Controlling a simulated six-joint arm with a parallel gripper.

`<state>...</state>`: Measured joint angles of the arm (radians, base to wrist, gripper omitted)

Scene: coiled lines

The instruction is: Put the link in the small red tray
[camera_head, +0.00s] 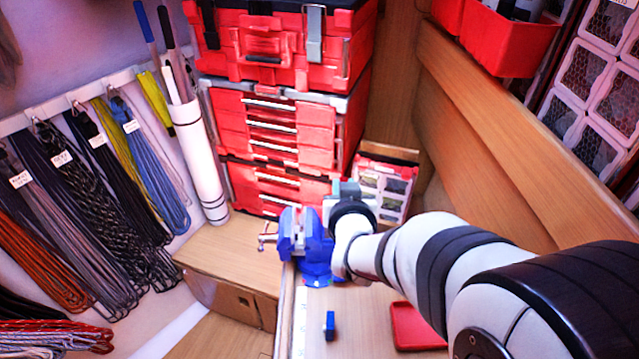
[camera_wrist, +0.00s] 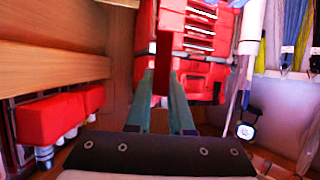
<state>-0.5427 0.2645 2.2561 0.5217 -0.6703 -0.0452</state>
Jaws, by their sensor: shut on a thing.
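My gripper (camera_head: 345,188) is over the bench beside the blue vise, with its fingers toward the toolboxes. In the wrist view its two teal fingers (camera_wrist: 163,75) are closed on a dark red bar, which I take to be the link (camera_wrist: 163,50). The bar stands out past the fingertips against the red drawers. In the head view I cannot make out the link at the gripper. The small red tray (camera_head: 417,328) lies on the bench at lower right, partly hidden by my arm. The visible part of its floor is bare.
The blue vise (camera_head: 312,250) stands at the bench edge, close to my gripper. A small blue block (camera_head: 330,325) lies left of the tray. Stacked red toolboxes (camera_head: 275,125) stand behind. Coiled lines (camera_head: 85,200) hang at left. Red bins (camera_head: 510,40) are at upper right.

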